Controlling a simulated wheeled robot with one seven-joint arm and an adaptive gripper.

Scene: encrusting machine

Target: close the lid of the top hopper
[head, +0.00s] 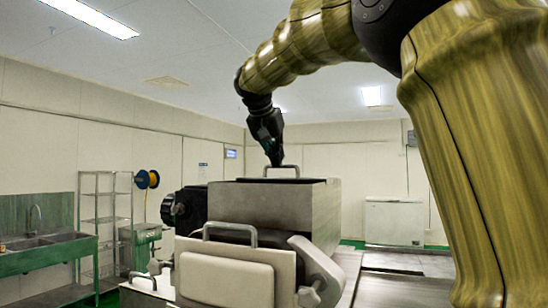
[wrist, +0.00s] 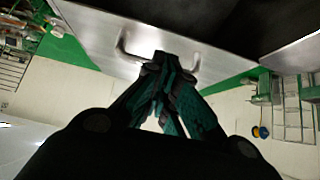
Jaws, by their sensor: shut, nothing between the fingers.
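The top hopper (head: 285,205) is a grey metal box on the machine, with a dark strip along its top edge. A metal bar handle (head: 282,167) rises above that edge. My gripper (head: 276,161) points down at the handle, its fingers shut and empty. In the wrist view, the fingertips (wrist: 166,60) overlap the middle of the handle (wrist: 124,44), whose two ends show on either side; I cannot tell whether they touch. The handle is on a bright metal panel (wrist: 90,28), beside a dark area (wrist: 225,25). How far the lid is open is unclear.
In front of the hopper stands a pale panel with its own handle (head: 230,229), beside a grey bracket (head: 318,272). A dark motor-like part (head: 185,208) is at the hopper's left. A green sink (head: 45,255) and wire shelf (head: 105,215) stand farther left. A white chest (head: 394,220) is back right.

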